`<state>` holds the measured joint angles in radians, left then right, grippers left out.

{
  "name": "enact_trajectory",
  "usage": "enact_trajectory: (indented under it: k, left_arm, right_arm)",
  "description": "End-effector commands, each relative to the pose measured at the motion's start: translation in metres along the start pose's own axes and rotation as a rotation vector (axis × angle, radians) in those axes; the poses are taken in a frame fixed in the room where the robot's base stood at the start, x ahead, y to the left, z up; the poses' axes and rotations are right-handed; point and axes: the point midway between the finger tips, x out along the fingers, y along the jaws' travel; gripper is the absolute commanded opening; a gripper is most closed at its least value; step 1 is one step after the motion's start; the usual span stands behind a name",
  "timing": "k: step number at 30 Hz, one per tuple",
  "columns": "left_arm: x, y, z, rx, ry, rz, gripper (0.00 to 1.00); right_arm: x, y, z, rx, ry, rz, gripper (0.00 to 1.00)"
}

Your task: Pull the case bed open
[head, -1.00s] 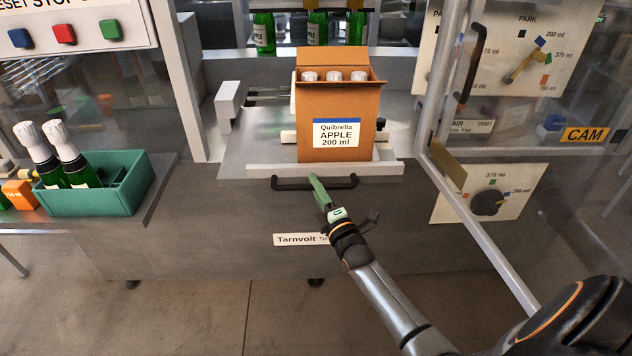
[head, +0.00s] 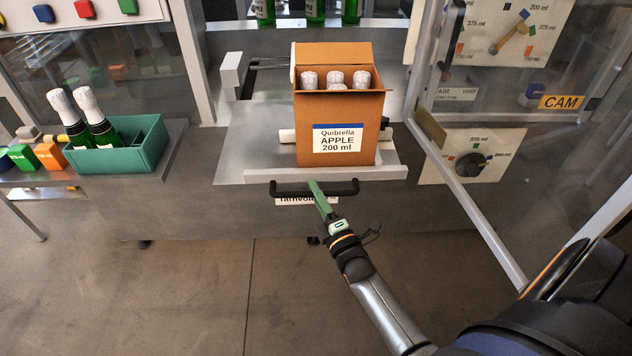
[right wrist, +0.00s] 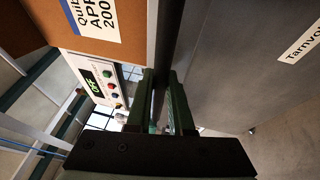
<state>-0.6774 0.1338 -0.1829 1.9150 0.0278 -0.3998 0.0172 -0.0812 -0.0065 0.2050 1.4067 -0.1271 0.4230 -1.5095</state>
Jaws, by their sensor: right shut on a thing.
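The case bed (head: 240,155) is a grey metal plate that juts out from the machine front. A black bar handle (head: 287,190) runs along its front edge. My right gripper (head: 316,187) is shut on the handle near its middle. In the right wrist view, its green fingers (right wrist: 165,100) lie on either side of the dark bar. An orange-brown carton (head: 338,115) labelled Quibrella APPLE 200 ml stands upright on the bed, its top open, with several silver-capped bottles inside. My left gripper is not in view.
A green crate (head: 150,150) with two foil-topped bottles stands on a side shelf at left. A clear guard door with a metal frame (head: 470,210) stands at right, near my right arm. The floor (head: 200,290) in front is clear.

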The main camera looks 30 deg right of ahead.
Motion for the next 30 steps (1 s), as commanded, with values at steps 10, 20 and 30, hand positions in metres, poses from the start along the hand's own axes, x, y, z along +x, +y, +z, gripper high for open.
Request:
enact_trajectory:
  k: [10, 20, 30]
  left_arm:
    - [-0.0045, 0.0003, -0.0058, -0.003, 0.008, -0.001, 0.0]
    - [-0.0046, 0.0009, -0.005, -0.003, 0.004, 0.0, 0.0]
    - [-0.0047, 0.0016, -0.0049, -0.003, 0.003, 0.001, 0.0]
  right_arm:
    - [-0.0129, 0.0019, -0.0047, -0.001, -0.001, -0.002, 0.0]
    - [-0.0134, 0.0021, -0.0049, -0.001, -0.001, -0.001, 0.0]
    - [-0.0128, 0.0027, -0.005, -0.001, -0.001, 0.0, 0.32]
